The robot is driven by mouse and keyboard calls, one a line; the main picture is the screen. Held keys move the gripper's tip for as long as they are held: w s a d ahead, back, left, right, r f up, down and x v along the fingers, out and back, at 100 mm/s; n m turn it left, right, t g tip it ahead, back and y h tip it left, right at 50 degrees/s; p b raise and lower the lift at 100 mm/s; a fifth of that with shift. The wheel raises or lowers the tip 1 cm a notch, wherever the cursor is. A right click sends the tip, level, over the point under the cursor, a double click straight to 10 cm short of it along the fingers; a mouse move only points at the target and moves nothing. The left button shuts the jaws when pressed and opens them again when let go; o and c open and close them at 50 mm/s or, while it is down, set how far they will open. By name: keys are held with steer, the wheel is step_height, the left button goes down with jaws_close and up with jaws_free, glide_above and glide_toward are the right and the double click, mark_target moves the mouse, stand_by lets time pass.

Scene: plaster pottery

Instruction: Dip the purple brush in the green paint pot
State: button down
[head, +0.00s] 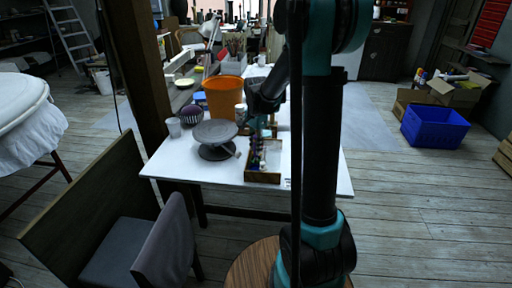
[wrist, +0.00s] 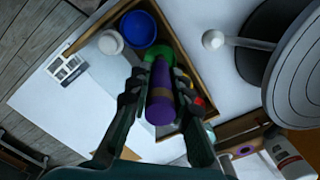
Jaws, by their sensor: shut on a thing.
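The purple brush (wrist: 159,108) is held between the fingers of my gripper (wrist: 159,84) in the wrist view. I see it from above, with its thick purple handle toward the camera. A green paint pot (wrist: 158,50) shows just past the brush's far end, inside a wooden box (wrist: 176,38). The brush covers part of this pot, and I cannot tell whether its bristles touch the paint. In the head view the wooden box (head: 263,177) stands on the white table, and my arm hides part of the area around it.
A blue pot (wrist: 138,29) and a white pot (wrist: 110,42) sit beside the green one. A red pot (wrist: 199,101) is partly hidden by my finger. A grey turntable (head: 214,134) and an orange bucket (head: 223,98) stand on the table (head: 180,166). A chair (head: 165,248) stands in front.

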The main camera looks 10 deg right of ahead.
mark_target(256, 136)
steer(key=shift+r, duration=3.5)
